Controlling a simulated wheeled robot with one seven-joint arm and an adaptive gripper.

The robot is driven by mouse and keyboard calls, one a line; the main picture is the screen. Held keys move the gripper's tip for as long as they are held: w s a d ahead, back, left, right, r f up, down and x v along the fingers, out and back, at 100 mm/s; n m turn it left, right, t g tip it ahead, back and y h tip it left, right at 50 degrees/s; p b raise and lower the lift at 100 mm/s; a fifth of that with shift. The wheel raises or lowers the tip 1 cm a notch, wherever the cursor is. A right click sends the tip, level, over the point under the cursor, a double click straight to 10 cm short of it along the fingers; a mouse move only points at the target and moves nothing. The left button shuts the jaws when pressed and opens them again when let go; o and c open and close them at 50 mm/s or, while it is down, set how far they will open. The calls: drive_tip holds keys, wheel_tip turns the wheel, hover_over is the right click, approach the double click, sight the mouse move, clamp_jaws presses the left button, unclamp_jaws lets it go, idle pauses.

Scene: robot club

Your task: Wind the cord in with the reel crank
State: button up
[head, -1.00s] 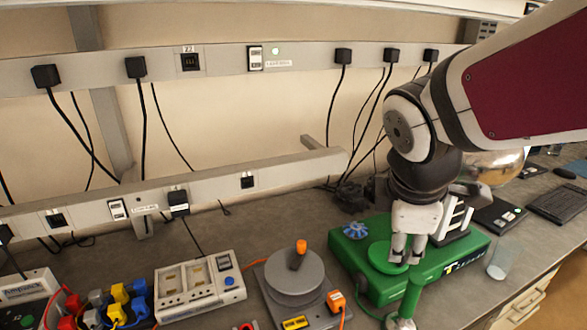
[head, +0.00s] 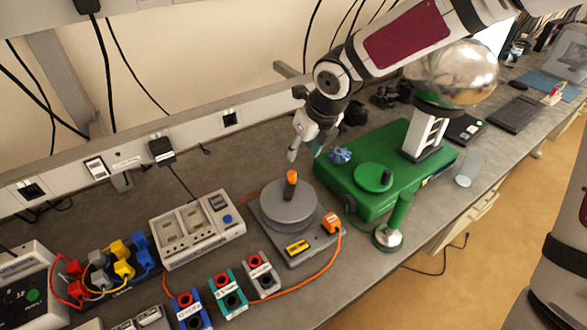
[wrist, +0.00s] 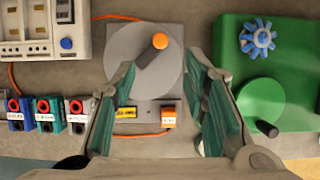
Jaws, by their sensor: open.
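The cord reel is a grey drum (head: 288,203) on a square grey base, with an upright orange-topped crank knob (head: 291,179). In the wrist view the knob (wrist: 160,41) shows at the far edge of the drum, beyond my fingers. An orange cord (head: 322,268) leaves an orange block (head: 331,223) at the base's corner and runs along the bench front. My gripper (head: 300,149) is above and behind the reel, near the knob but apart from it. In the wrist view its green-padded fingers (wrist: 165,105) are spread wide with nothing between them.
A green machine (head: 370,165) with a metal sphere (head: 452,75) stands right of the reel. A white instrument (head: 197,230) is left. Several socket blocks (head: 228,296) sit in front, near a cluster of coloured plugs (head: 120,262). A wall rail runs behind.

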sight(292, 173)
drive_tip(key=b+x, duration=0.1)
drive_tip(key=x, duration=1.2)
drive_tip(key=shift+f, duration=0.3)
clamp_jaws()
